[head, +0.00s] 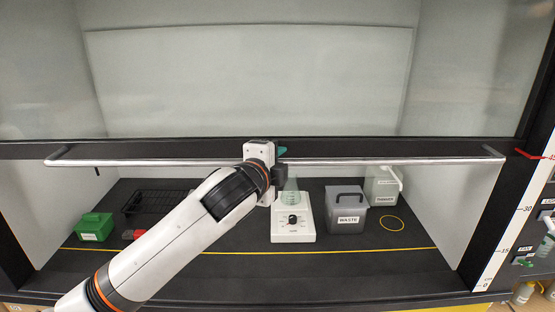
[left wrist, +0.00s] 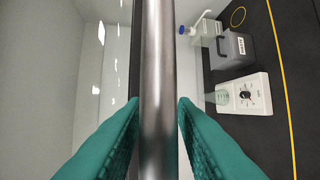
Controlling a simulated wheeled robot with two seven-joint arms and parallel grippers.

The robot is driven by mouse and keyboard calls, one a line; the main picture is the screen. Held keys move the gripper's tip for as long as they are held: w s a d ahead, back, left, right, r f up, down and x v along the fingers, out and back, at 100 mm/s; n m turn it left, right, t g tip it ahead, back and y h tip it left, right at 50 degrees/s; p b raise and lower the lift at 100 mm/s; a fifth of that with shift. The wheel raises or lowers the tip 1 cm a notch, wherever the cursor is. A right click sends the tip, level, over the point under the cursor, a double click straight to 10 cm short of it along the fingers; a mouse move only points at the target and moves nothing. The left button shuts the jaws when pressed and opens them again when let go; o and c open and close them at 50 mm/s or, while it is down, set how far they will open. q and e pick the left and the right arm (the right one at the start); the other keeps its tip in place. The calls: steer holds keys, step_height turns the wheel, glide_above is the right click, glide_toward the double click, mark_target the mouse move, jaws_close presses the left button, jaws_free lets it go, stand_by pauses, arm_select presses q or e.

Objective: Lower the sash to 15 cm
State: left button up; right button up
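The fume hood sash (head: 250,75) is a large glass pane, raised, with a dark lower frame. Its long metal handle bar (head: 400,162) runs across the opening. On the right post, a scale (head: 502,235) is marked 0, 15, 30 and 45; a red pointer (head: 528,154) stands near 45, about level with the bar. My left gripper (head: 280,158) is at the bar's middle. In the left wrist view, its teal fingers (left wrist: 159,103) straddle the bar (left wrist: 158,60) with narrow gaps on both sides, so it looks open around it. My right gripper is not in view.
Inside the hood are a green box (head: 95,227), a black rack (head: 150,202), a white stirrer (head: 293,232) with a flask (head: 291,192), a grey waste bin (head: 346,218) and a white jug (head: 381,190). A yellow line (head: 400,250) crosses the worktop near the front.

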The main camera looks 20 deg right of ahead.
arm_select(q)
jaws_close()
steer(key=shift+f, duration=0.1)
step_height(320, 180, down, 30)
steer(key=b, duration=1.4)
steer(key=shift+b, duration=0.35)
steer(key=shift+o, duration=1.7)
jaws_free()
steer(key=shift+a, duration=0.1)
steer(key=b+v, duration=0.1)
steer(key=v, duration=1.1)
